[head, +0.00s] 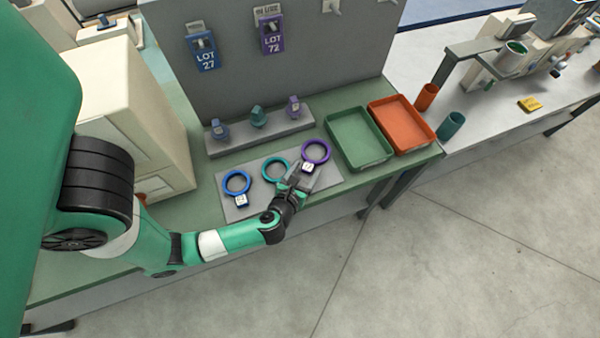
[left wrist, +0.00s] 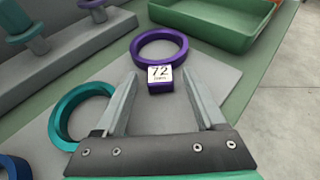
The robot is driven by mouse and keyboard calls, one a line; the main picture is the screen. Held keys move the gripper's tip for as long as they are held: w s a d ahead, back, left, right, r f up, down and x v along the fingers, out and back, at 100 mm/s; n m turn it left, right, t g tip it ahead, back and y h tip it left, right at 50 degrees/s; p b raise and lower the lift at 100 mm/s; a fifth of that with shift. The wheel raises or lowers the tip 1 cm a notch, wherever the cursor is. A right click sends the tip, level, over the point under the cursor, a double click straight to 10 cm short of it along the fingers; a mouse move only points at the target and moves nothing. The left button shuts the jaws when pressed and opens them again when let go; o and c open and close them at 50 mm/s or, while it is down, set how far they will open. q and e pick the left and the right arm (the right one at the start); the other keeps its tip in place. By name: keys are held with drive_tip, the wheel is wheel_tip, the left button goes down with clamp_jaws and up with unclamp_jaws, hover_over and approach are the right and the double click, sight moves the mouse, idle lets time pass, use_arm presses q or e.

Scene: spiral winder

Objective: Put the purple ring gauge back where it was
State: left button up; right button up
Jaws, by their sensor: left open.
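The purple ring gauge (head: 316,151) lies flat on the right part of a light grey mat (head: 325,180), with its white tag marked 72 toward me. In the left wrist view the purple ring gauge (left wrist: 160,43) is straight ahead, its tag block between and just beyond my finger tips. My left gripper (head: 300,174) is open and empty, close to the tag; in the left wrist view its two fingers (left wrist: 167,90) stand on either side. A teal ring gauge (head: 275,169) and a blue ring gauge (head: 237,182) lie to the left on the same mat. My right gripper is not in view.
A grey rack (head: 262,138) behind the mat holds blue, teal and purple pieces. A green tray (head: 358,139) and an orange tray (head: 401,124) stand to the right. LOT 27 (head: 206,60) and LOT 72 (head: 272,46) tags hang on the back panel.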

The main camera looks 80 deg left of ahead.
use_arm(q)
drive_tip(key=p+v, duration=0.2)
drive_tip(key=v, duration=0.8)
drive_tip(key=shift+d+r, duration=0.15)
drive_tip(key=shift+d, duration=0.05)
drive_tip(key=shift+v, duration=0.8)
drive_tip(key=shift+s+a, duration=0.1)
